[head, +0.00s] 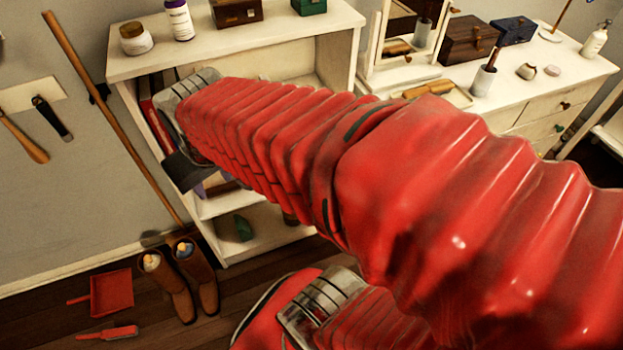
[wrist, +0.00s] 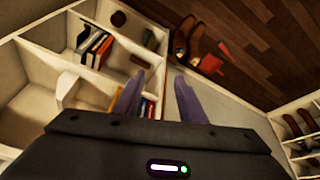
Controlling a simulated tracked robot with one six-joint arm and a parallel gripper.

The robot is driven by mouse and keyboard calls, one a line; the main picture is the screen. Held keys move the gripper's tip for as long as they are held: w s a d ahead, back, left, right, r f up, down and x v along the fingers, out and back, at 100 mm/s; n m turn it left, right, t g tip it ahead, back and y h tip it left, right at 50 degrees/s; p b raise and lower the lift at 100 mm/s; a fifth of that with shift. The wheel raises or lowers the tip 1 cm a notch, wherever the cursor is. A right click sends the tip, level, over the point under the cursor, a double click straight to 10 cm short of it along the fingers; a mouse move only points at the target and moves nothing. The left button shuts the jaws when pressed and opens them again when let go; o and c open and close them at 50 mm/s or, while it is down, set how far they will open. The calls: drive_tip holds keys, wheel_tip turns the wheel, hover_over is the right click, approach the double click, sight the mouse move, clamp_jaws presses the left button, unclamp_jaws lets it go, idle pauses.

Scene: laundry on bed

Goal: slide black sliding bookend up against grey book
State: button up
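My gripper (wrist: 159,76) is open in the wrist view, its two purple fingers apart with nothing seen held between them. In the head view its dark body (head: 182,171) is at the left front of the white shelf, and my red arm hides much of the shelf. In the wrist view, a row of books (wrist: 95,46) stands in one compartment, with a dark upright piece at its end. I cannot tell which piece is the black sliding bookend, nor pick out the grey book.
The white shelf (head: 120,66) carries jars and boxes on top. A broom handle (head: 105,110) leans at its left. Brown boots (head: 180,280) and a red dustpan (head: 108,293) are on the floor. A white dresser (head: 545,98) stands at the right.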

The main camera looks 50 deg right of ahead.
drive_tip(key=w+d+f+m+t+h, duration=0.1)
drive_tip(key=w+d+f, duration=0.2)
drive_tip(key=d+f, duration=0.85)
drive_tip(key=w+d+f+t+h, duration=0.1)
drive_tip(key=w+d+f, duration=0.1)
drive_tip(key=d+f, duration=0.95)
drive_tip(key=w+d+f+m+h, duration=0.1)
drive_tip(key=w+d+f, duration=0.2)
drive_tip(key=d+f, duration=0.85)
drive_tip(key=s+d+f+t+h, duration=0.1)
drive_tip(key=s+d+f+t, duration=0.2)
drive_tip(key=d+f+t, duration=0.45)
drive_tip(key=s+a+f+m+t+h, duration=0.1)
drive_tip(key=s+a+f+h, duration=0.3)
drive_tip(key=s, duration=0.6)
drive_tip(key=a+f+m, duration=0.1)
drive_tip(key=a+f, duration=0.1)
drive_tip(key=a, duration=0.1)
drive_tip(key=shift+a+f+t, duration=0.25)
drive_tip(key=shift+a+t, duration=0.1)
drive_tip(key=shift+a, duration=0.05)
